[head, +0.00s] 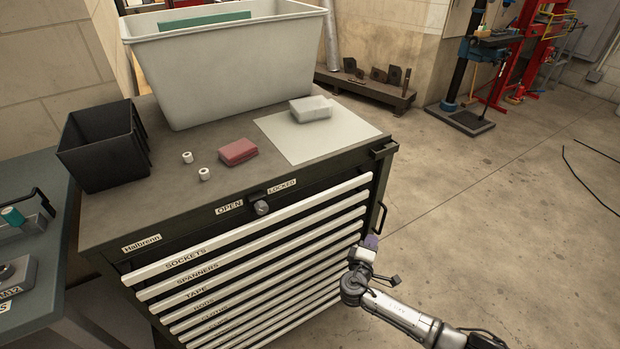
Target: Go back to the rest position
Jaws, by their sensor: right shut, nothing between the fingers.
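My right arm comes in from the lower right. Its gripper (370,243) is shut and empty, in front of the right end of the drawer fronts of the tool cabinet (110,215). It looks clear of the drawers, though the exact gap is hard to judge. My left gripper is not in view. All the labelled drawers look closed. A lock knob (261,207) sits between the OPEN and LOCKED labels on the cabinet's front.
On the cabinet top are a large grey bin (235,75), a black bin (100,150), a red block (238,151), two small white rolls, and a pale block (310,108) on a white sheet (345,140). A bench (45,260) stands left. The floor right is mostly clear.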

